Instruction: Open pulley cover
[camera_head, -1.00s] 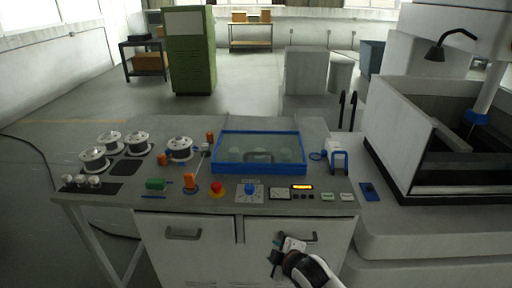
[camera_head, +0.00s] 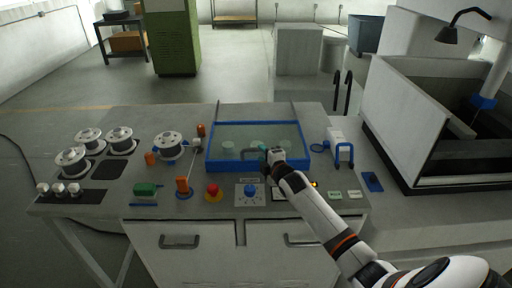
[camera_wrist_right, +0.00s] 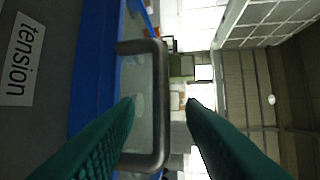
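The pulley cover (camera_head: 222,167) is a clear pane in a blue frame, lying closed on the bench panel. Pale round pulleys show dimly through it. Its dark U-shaped handle (camera_wrist_right: 162,70) is in the right wrist view, and the blue frame (camera_wrist_right: 95,70) runs beside it. My left gripper is not in view.
Wire spools (camera_head: 118,140) stand on the bench at left. A red stop button (camera_head: 212,190), a blue knob (camera_head: 250,190) and a green block (camera_head: 146,189) lie in front of the cover. A "tension" label (camera_wrist_right: 20,60) shows beside the frame. A white tank (camera_head: 400,90) stands at right.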

